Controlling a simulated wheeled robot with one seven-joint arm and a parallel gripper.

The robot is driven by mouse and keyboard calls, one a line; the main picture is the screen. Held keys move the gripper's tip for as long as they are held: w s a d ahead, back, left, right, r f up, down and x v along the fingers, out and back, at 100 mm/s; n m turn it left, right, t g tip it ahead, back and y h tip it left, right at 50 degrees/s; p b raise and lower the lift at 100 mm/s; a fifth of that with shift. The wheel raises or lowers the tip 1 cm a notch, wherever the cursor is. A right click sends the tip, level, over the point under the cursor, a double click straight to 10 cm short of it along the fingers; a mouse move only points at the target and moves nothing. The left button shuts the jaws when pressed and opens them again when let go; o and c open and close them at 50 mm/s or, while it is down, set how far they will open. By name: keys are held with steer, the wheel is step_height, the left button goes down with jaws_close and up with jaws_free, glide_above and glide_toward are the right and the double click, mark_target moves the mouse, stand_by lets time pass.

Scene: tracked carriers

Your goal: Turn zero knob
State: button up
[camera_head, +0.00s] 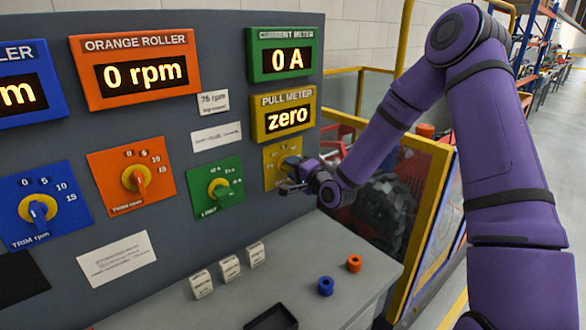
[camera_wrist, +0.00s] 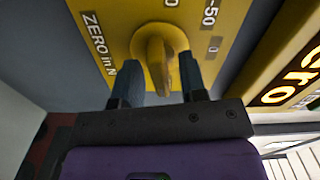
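The zero knob (camera_wrist: 160,55) is yellow with a raised grip and sits on a yellow plate (camera_wrist: 110,22) marked "ZERO in N". In the head view this plate (camera_head: 270,158) is below the pull meter (camera_head: 285,115), which reads "zero". My gripper (camera_head: 290,174) is in front of the plate and hides much of the knob there. In the wrist view the two fingers of my gripper (camera_wrist: 160,84) are apart, one on each side of the knob's grip. Gaps show between the fingers and the grip; contact cannot be made out.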

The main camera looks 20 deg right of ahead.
steer(key=v, duration=1)
steer(key=shift+s+d, duration=0.15)
steer(key=shift+s, duration=0.2)
steer(key=s+d+r+n+g+h, duration=0.3)
steer(key=s+r+n+g+h, duration=0.55)
steer(key=s+r, duration=0.55)
steer(key=s+r+n+g+y, duration=0.1)
steer(key=s+r, duration=0.2)
steer(key=s, duration=0.6)
steer(key=s+r+n+g, duration=0.2)
steer(key=s+r, duration=0.2)
steer(key=s, duration=0.6)
steer(key=shift+s+a+r+y, duration=0.25)
steer(key=shift+a+y, duration=0.1)
